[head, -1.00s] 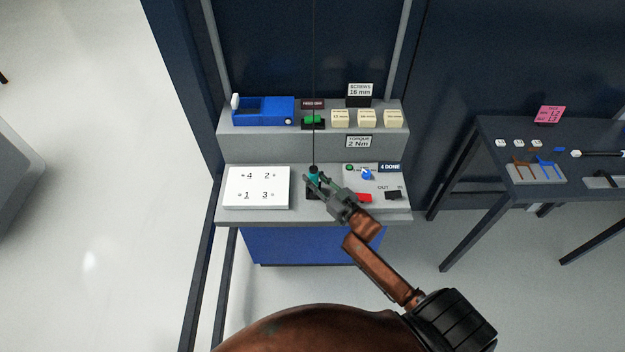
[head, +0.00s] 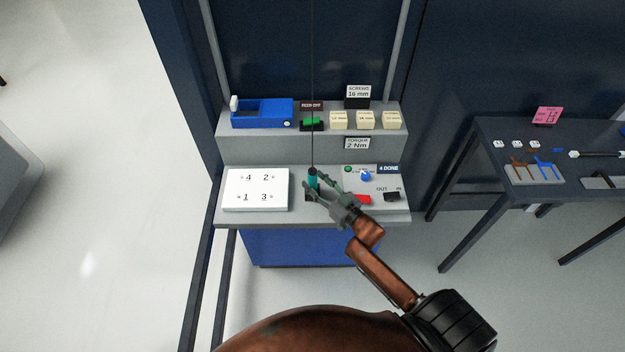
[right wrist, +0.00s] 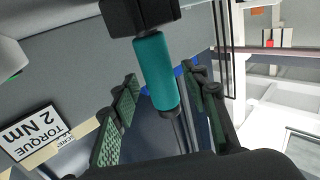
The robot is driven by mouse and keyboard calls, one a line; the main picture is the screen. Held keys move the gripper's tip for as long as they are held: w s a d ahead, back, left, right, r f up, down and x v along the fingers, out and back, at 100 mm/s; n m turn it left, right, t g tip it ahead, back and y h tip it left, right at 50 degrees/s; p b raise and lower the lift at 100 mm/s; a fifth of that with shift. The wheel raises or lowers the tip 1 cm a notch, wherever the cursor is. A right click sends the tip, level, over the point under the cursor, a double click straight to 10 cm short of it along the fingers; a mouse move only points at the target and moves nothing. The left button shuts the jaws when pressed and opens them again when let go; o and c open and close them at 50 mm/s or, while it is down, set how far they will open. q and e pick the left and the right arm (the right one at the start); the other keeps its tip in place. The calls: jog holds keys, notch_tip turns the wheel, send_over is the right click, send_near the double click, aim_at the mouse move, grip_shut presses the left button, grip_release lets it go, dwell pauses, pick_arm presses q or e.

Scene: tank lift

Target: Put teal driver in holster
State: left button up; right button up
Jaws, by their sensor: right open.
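The teal driver (head: 312,181) stands upright at the front middle of the grey bench, its lower end at a black holster (head: 310,196). In the right wrist view the teal handle (right wrist: 156,70) runs straight into the black holster block (right wrist: 140,15), so it appears seated there. A thin dark line rises from the driver's top in the head view. My right gripper (head: 314,184) is open, its fingers spread on both sides of the driver. In the right wrist view a gap shows between each green-padded finger and the handle. My left gripper is out of view.
A white numbered plate (head: 255,190) lies left of the driver. A red piece (head: 361,199), a blue knob (head: 366,176) and a black switch (head: 391,197) lie to the right. The raised shelf behind holds a blue device (head: 263,112) and cream screw boxes (head: 366,119).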

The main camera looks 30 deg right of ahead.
jog(key=s, duration=0.3)
jog(key=s+d, duration=0.1)
jog(key=s, duration=0.6)
jog(key=shift+d+r+p, duration=0.1)
jog(key=shift+d+p, duration=0.2)
